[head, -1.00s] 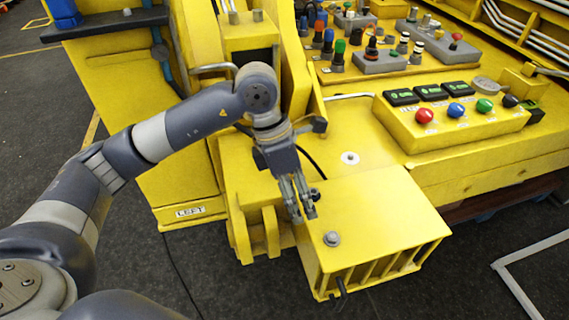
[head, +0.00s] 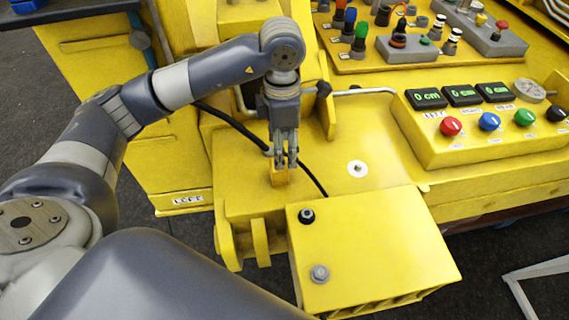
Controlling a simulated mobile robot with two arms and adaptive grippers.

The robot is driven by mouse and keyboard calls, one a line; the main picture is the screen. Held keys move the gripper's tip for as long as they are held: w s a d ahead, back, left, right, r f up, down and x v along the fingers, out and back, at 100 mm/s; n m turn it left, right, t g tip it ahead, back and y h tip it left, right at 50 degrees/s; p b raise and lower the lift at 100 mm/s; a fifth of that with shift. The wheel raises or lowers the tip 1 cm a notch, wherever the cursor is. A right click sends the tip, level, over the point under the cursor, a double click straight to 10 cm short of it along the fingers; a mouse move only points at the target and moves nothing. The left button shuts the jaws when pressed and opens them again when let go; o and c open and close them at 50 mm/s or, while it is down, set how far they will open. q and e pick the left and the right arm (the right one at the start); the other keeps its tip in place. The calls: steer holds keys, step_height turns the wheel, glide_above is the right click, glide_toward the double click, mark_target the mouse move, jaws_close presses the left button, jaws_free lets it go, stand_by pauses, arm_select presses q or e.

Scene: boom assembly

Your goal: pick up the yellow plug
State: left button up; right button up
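A small yellow block (head: 279,177), which looks like the yellow plug, shows just below the fingertips of my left gripper (head: 285,164), on the yellow machine's ledge. The gripper points down, and its fingers are close together at the block's top. I cannot tell whether they are closed on it. The fingers partly hide the block's upper end. A black cable (head: 232,121) runs from the upper left behind the gripper and comes out at its lower right. My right gripper is not in view.
A yellow box (head: 380,250) with a black socket-like fitting (head: 307,216) and a grey bolt (head: 320,273) is just in front. A control panel (head: 480,130) with coloured knobs is at right. A round white disc (head: 357,169) lies on the ledge between.

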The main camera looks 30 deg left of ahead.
mark_target(280, 172)
arm_select(q)
steer(key=f, duration=0.1)
steer(key=s+f, duration=0.1)
steer(key=shift+f, duration=0.35)
steer(key=shift+w+f+p, duration=0.1)
steer(key=shift+f+p, duration=0.15)
steer(key=shift+p, duration=0.2)
step_height(280, 172, down, 4)
steer(key=shift+r+p, duration=0.2)
steer(key=shift+p, duration=0.7)
steer(key=shift+f, duration=0.6)
steer(key=shift+c, duration=1.4)
steer(key=c, duration=1)
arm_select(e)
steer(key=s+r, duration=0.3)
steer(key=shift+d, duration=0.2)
